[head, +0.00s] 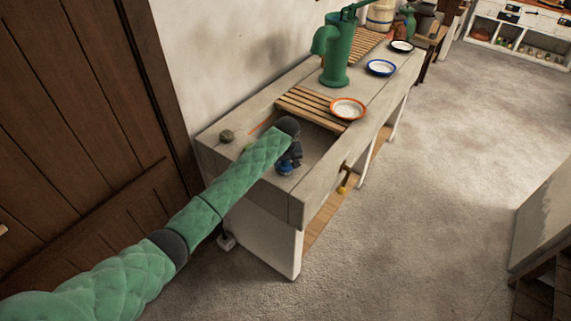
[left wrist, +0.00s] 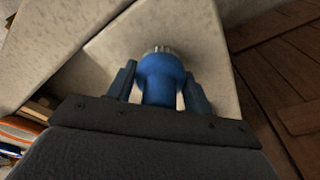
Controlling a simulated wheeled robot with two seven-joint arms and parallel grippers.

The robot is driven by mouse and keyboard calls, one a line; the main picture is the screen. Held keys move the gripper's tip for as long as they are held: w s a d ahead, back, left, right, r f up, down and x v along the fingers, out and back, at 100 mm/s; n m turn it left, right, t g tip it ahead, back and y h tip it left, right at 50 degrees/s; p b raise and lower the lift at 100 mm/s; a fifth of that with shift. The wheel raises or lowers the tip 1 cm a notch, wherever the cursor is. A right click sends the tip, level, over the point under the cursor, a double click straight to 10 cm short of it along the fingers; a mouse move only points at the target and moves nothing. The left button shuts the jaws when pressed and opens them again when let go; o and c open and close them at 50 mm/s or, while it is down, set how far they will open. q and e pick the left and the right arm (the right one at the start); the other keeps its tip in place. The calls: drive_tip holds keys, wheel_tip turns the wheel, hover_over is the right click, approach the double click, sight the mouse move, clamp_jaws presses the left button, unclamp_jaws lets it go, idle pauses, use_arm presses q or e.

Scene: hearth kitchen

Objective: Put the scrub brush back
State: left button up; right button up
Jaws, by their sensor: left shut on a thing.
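The blue scrub brush (left wrist: 161,76) is between the two fingers of my left gripper (left wrist: 160,92) in the left wrist view. Pale bristles show at its far end. In the head view my left gripper (head: 288,164) is over the near end of the stone sink counter (head: 297,185), and a bit of the blue brush (head: 285,170) shows below the fingers. The gripper is shut on the brush. I cannot tell whether the brush touches the counter. My right gripper is in neither view.
A slatted wooden rack (head: 305,101), an orange-rimmed plate (head: 348,108), a blue-rimmed plate (head: 381,68) and a green pump (head: 337,55) stand farther back. A brass fitting (head: 343,183) sticks out in front.

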sight(286, 166)
use_arm(q)
drive_tip(key=o, duration=1)
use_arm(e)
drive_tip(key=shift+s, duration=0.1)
use_arm(q)
drive_tip(key=shift+r, duration=0.1)
drive_tip(key=shift+r, duration=0.2)
drive_tip(key=r, duration=0.1)
drive_tip(key=r+b, duration=0.2)
drive_tip(key=r, duration=0.1)
drive_tip(key=shift+s+d, duration=0.1)
drive_tip(key=shift+s, duration=0.25)
drive_tip(key=r, duration=0.2)
drive_tip(key=r+b, duration=0.1)
drive_tip(key=r, duration=0.2)
drive_tip(key=s+r+b, duration=0.1)
drive_tip(key=r, duration=0.1)
drive_tip(key=shift+r, duration=0.25)
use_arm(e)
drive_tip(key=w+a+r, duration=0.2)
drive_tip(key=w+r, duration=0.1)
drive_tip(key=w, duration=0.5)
